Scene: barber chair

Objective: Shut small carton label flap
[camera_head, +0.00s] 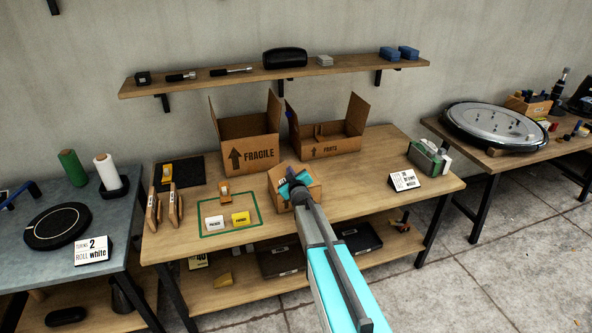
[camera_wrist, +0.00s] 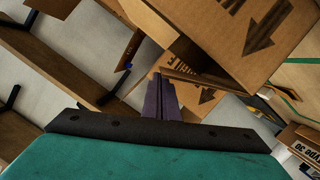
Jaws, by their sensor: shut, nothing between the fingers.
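The small carton (camera_head: 314,188) stands on the workbench (camera_head: 365,185), right of the green-outlined area, and my arm covers part of it in the head view. In the wrist view the small carton (camera_wrist: 205,97) shows a printed arrow and partly hidden lettering. A brown strip (camera_wrist: 195,77) lies along its edge; I cannot tell whether it is the label flap or how far open the flap stands. My gripper (camera_head: 291,182) is shut and empty at the carton. Its dark fingers (camera_wrist: 160,98) overlap the carton in the wrist view; contact is unclear.
An open FRAGILE carton (camera_head: 250,142) and an open PARTS carton (camera_head: 328,138) stand behind, flaps raised. Bare bench shows between the small carton and the sign.

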